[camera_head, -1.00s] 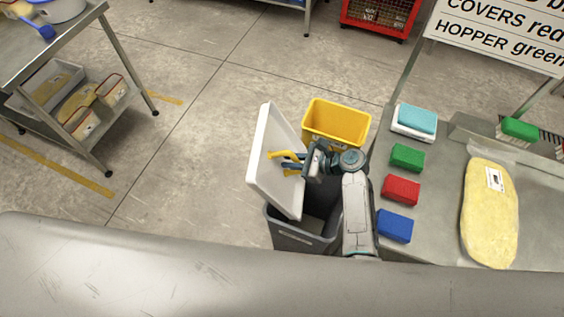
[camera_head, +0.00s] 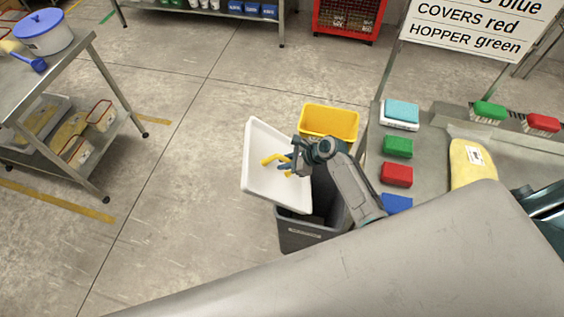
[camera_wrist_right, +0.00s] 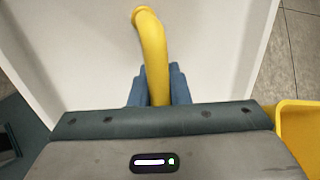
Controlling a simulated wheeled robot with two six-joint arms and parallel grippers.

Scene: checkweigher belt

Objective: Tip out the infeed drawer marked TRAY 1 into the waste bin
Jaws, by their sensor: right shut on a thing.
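A white drawer (camera_head: 262,188) with a yellow handle hangs steeply tilted over the dark grey bin (camera_head: 310,233). Its lower edge is at the bin's opening. My right gripper (camera_head: 289,167) is shut on the yellow handle. In the right wrist view the handle (camera_wrist_right: 153,60) runs between the blue-grey fingers (camera_wrist_right: 156,90), with the drawer's white panel (camera_wrist_right: 85,50) behind it. I see no TRAY 1 marking on the drawer. The bin's label is too small to read, and its inside is mostly dark and partly hidden. My left gripper is not in view.
A yellow bin (camera_head: 330,122) stands just behind the grey one. On the right, a steel table (camera_head: 428,140) holds green, red and blue blocks and a yellow bag (camera_head: 468,170). A trolley (camera_head: 75,75) stands at left. The floor between is clear.

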